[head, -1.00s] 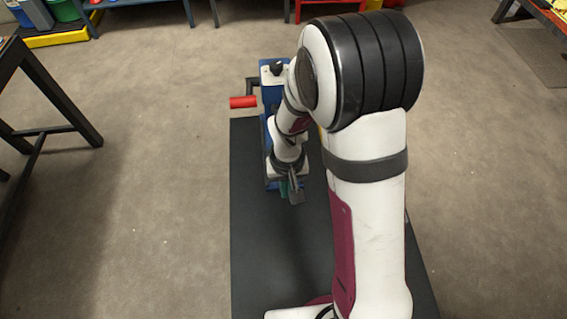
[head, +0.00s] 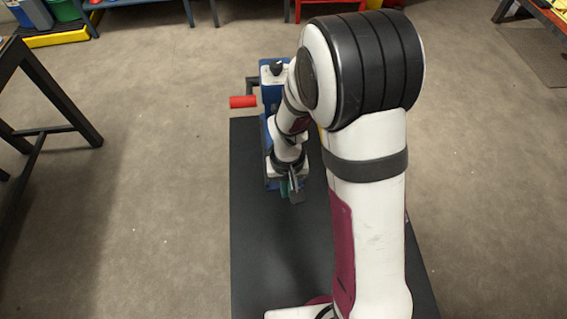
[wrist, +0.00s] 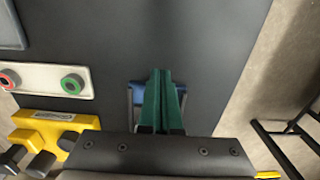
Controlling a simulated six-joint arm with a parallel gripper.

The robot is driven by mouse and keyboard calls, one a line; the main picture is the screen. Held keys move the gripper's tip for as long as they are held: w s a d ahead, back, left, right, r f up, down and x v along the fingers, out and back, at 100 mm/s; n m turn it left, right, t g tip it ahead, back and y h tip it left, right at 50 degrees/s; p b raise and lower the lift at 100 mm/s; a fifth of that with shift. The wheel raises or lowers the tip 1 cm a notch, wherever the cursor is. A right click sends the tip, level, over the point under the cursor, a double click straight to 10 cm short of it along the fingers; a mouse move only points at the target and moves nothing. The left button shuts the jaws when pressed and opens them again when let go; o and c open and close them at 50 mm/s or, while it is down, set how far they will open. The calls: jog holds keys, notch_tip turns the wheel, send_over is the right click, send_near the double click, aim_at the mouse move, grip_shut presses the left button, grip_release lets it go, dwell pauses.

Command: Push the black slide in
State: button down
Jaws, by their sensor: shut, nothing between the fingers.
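My gripper (head: 287,188) is low over the near end of the blue unit (head: 270,130) in the head view. Its two green fingers (wrist: 160,76) are pressed together in the wrist view, with nothing between them. Just behind the fingers is a blue piece (wrist: 185,93) with dark edges; I cannot tell whether they touch it. I cannot identify the black slide for certain. A yellow block (wrist: 45,128) with black pegs (wrist: 42,163) is at the lower left of the wrist view. A black knob (head: 277,68) is on the unit's far end.
A red handle (head: 243,102) sticks out left of the unit. A white panel (wrist: 50,78) carries a red-ringed and a green button. The dark tabletop (head: 262,265) is bare in front, and a dark-framed table (head: 70,120) stands at the left.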

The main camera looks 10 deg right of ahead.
dwell(0.3)
jog(key=shift+w, duration=6)
jog(key=shift+s, duration=1)
jog(key=s+r, duration=0.3)
jog(key=r, duration=0.3)
jog(key=s+d+r+m, duration=0.2)
jog(key=s+r+m, duration=0.1)
jog(key=s+r, duration=0.85)
jog(key=s+m+y, duration=0.1)
jog(key=s+m, duration=0.1)
jog(key=s, duration=1.2)
jog(key=shift+s+m+y, duration=0.25)
jog(key=shift+m+y, duration=0.05)
jog(key=shift+y, duration=0.1)
